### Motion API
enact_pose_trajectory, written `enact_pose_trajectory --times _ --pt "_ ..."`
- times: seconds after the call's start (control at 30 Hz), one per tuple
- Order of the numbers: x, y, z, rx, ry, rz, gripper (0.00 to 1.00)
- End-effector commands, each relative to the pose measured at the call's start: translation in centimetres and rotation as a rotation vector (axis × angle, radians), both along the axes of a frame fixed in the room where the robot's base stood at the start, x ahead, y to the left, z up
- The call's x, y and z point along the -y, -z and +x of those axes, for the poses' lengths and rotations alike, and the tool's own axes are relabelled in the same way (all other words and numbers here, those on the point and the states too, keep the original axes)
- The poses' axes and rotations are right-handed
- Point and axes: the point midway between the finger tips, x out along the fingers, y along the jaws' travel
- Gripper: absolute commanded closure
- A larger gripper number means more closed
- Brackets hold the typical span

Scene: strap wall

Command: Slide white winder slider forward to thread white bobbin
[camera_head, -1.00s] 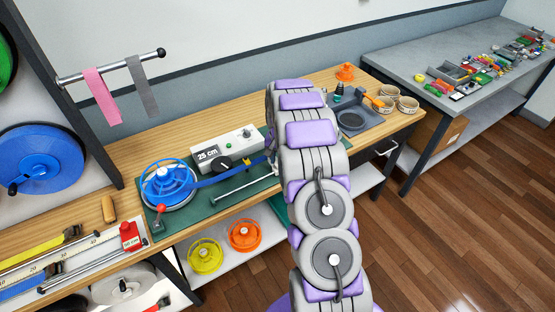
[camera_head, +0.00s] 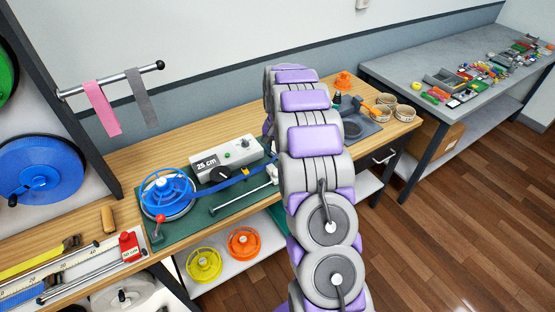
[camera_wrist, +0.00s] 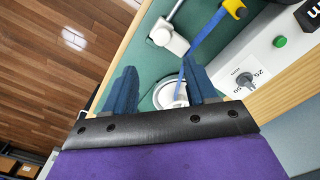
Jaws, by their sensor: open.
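In the wrist view, the white slider block (camera_wrist: 165,36) sits at the end of a metal rail, just beyond my gripper's fingertips. The round white bobbin (camera_wrist: 167,94) lies on the green base between my two dark blue fingers and is partly hidden by the right one. A blue strap (camera_wrist: 206,37) runs from a yellow clip (camera_wrist: 235,8) down toward the bobbin. My gripper (camera_wrist: 158,66) is open with nothing held. In the head view, the white slider (camera_head: 271,172) shows beside my arm; my gripper and the bobbin are hidden behind the arm.
A white control box (camera_head: 227,160) reading 25 cm stands behind the strap. A blue spool wheel (camera_head: 167,192) stands left on the green base. Yellow (camera_head: 204,259) and orange (camera_head: 243,243) reels sit on the lower shelf. Bowls (camera_head: 384,102) stand at the bench's right.

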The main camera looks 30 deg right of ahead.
Motion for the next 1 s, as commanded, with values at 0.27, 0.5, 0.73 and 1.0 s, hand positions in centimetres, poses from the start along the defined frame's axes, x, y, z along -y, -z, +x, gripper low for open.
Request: enact_pose_trajectory --times 0.27,0.5,0.73,1.0 --pt "0.1 -5.3 0.1 0.000 0.000 0.000 0.43" --pt "0.2 -7.1 0.1 -0.001 0.001 0.001 0.43" --pt "0.2 -7.2 0.0 -0.001 0.001 0.001 0.43" --pt "0.2 -7.2 0.0 -0.001 0.001 0.001 0.43"
